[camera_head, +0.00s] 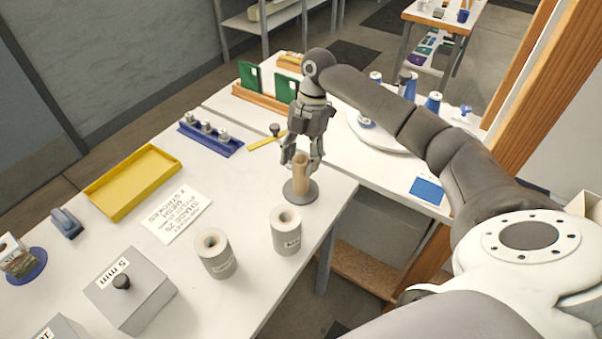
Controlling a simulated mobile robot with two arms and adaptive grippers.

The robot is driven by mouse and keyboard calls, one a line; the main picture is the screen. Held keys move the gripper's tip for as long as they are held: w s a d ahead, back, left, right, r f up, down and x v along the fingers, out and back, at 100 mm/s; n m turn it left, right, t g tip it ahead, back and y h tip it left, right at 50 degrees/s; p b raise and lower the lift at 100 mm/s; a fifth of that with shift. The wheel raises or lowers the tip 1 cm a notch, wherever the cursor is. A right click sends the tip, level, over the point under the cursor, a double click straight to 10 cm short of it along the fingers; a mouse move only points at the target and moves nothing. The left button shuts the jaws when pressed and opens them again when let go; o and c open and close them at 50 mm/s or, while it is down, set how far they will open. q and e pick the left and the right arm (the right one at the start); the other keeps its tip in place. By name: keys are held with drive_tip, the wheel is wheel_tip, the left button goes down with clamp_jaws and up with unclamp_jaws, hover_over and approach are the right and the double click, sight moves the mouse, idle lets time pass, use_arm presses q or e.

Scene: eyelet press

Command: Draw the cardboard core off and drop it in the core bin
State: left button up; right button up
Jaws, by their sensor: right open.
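The tan cardboard core (301,177) stands upright on a round dark grey base (300,195) near the right edge of the white table. My right gripper (302,160) points down over it from above. Its fingers are open and reach down on either side of the core's top; whether they touch it I cannot tell. My left gripper is out of view. I cannot pick out a container clearly marked as the core bin.
Two grey hollow rolls (215,253) (286,230) stand in front of the core. A yellow tray (133,181), a printed card (178,213) and a grey box (128,295) lie to the left. A blue rack (211,138) stands behind. The table's right edge is close to the core.

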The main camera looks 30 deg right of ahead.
idle(0.4)
drive_tip(key=shift+p, duration=0.5)
drive_tip(key=c, duration=1)
drive_tip(key=shift+o, duration=0.2)
drive_tip(key=shift+r+p, duration=0.75)
drive_tip(key=shift+p, duration=0.25)
drive_tip(key=shift+r+p, duration=0.35)
wheel_tip(320, 180, up, 12)
drive_tip(key=p, duration=1.2)
idle(1.0)
